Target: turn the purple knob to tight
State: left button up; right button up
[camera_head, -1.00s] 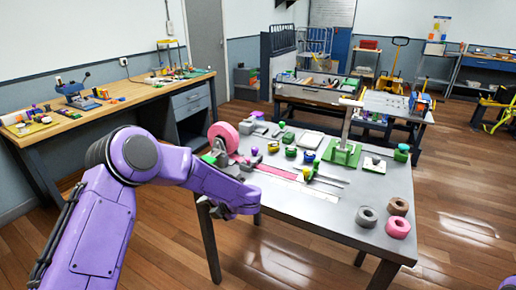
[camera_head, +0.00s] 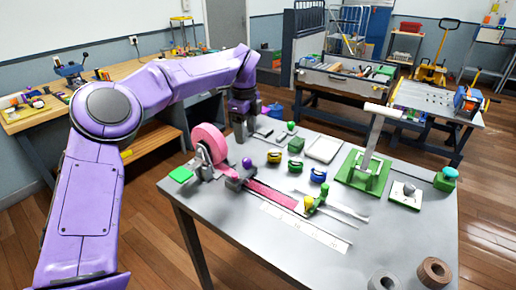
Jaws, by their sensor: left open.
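The purple knob (camera_head: 247,162) is a small ball on top of a grey ratchet block (camera_head: 238,180) at the left part of the grey table (camera_head: 225,215). A pink strap (camera_head: 275,196) runs from the block to a yellow and green fitting (camera_head: 312,203). A pink strap roll (camera_head: 208,146) stands just left of the knob. My left gripper (camera_head: 241,136) points down behind the knob, apart from it, over the table's far left corner. It is open, with nothing seen between its fingers; the fingertips are small and dark. My right gripper is not in view.
A green clamp stand with a white bar (camera_head: 370,145) rises right of the strap. Several small coloured buckles (camera_head: 295,167) lie behind the strap. A brown ring (camera_head: 433,272) and a grey ring (camera_head: 384,282) lie at the front right. The table's front middle is clear.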

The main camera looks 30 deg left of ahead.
aim_at(247, 159)
pick_arm(q)
jog(key=f, duration=0.2)
jog(key=s+f, duration=0.1)
jog(key=f, duration=0.1)
jog(key=shift+s+d+f, duration=0.1)
jog(key=shift+s, duration=0.05)
jog(key=f, duration=0.2)
jog(key=w+f+p, duration=0.1)
jog(key=f, duration=0.2)
jog(key=shift+w+f, duration=0.1)
jog(key=shift+f, duration=0.15)
jog(key=shift+s, duration=0.25)
jog(key=shift+w, duration=0.1)
jog(key=c, duration=1)
jog(key=shift+c, duration=0.2)
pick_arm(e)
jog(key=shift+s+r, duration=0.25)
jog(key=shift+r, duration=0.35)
